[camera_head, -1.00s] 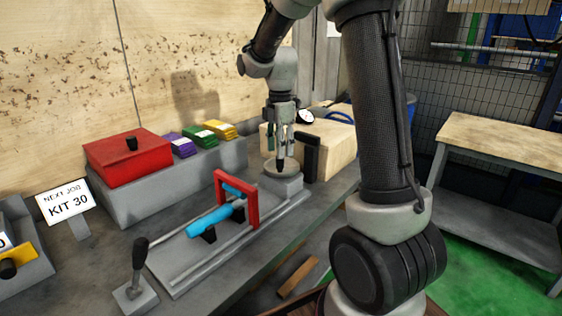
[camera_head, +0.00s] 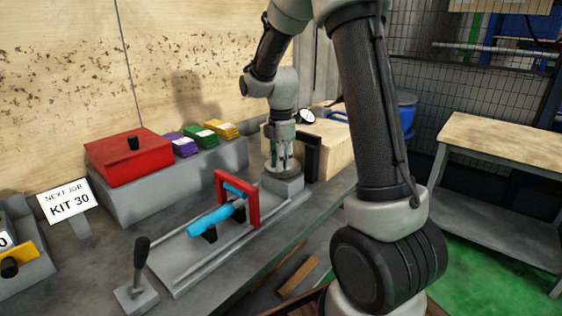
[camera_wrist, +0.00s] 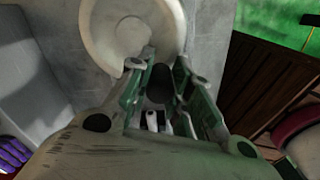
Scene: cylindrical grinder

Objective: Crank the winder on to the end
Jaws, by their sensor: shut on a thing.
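The winder is a pale round disc that shows in the wrist view (camera_wrist: 112,28), with a dark crank knob (camera_wrist: 160,80) at its rim. In the head view my gripper (camera_head: 284,170) is down over the winder's grey block (camera_head: 284,186) at the far end of the grey bed and hides most of the disc. In the wrist view my gripper (camera_wrist: 163,62) has its two green-grey fingers on either side of the dark knob, shut on it.
A black post (camera_head: 313,158) stands close right of my gripper. A black-handled lever (camera_head: 140,258) is at the near end. A red box (camera_head: 128,158) sits behind.

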